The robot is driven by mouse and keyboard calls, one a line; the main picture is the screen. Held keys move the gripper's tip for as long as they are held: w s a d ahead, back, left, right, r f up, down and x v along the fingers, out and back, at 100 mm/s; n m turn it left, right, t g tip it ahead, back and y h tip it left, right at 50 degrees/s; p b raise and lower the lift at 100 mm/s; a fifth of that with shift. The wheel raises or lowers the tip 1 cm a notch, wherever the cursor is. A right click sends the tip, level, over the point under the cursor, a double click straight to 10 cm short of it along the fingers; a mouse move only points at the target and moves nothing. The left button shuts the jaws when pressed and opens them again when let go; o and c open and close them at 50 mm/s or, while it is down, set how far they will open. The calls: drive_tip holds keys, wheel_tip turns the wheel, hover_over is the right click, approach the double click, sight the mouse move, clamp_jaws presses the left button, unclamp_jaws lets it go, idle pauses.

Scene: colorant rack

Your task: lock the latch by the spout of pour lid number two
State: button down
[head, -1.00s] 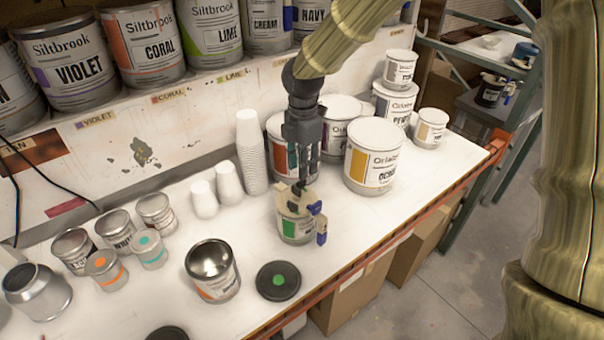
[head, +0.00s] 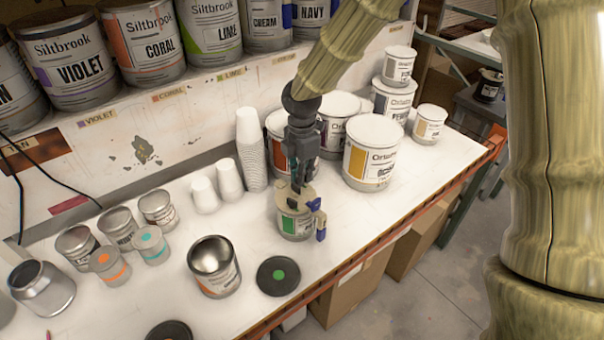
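A small can with a green label (head: 294,224) stands near the front edge of the workbench. A beige pour lid (head: 284,202) sits on top of it. Blue parts (head: 320,230) stick out at the lid's right side; which is latch and which is spout cannot be told, nor can a number be read. My gripper (head: 298,190) points down at the lid from above, its fingertips at or just over the lid's top. The fingers overlap in this view, so their gap and any contact with the lid are unclear.
An open metal can (head: 214,268) and a dark disc with a green dot (head: 278,277) stand left of the lidded can. White cup stacks (head: 250,150) are behind. A large ochre-labelled can (head: 371,152) stands behind right. The bench's orange front edge (head: 350,265) is close.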

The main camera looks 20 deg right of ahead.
idle(0.4)
drive_tip(key=m, duration=0.3)
drive_tip(key=shift+m+p, duration=0.3)
drive_tip(key=m, duration=0.3)
drive_tip(key=shift+s+m, duration=0.1)
drive_tip(key=shift+m, duration=0.2)
drive_tip(key=m, duration=0.3)
drive_tip(key=shift+m+p, duration=0.3)
drive_tip(key=shift+s+a+m, duration=0.1)
drive_tip(key=shift+m, duration=1.8)
drive_tip(key=c, duration=1.6)
unclamp_jaws()
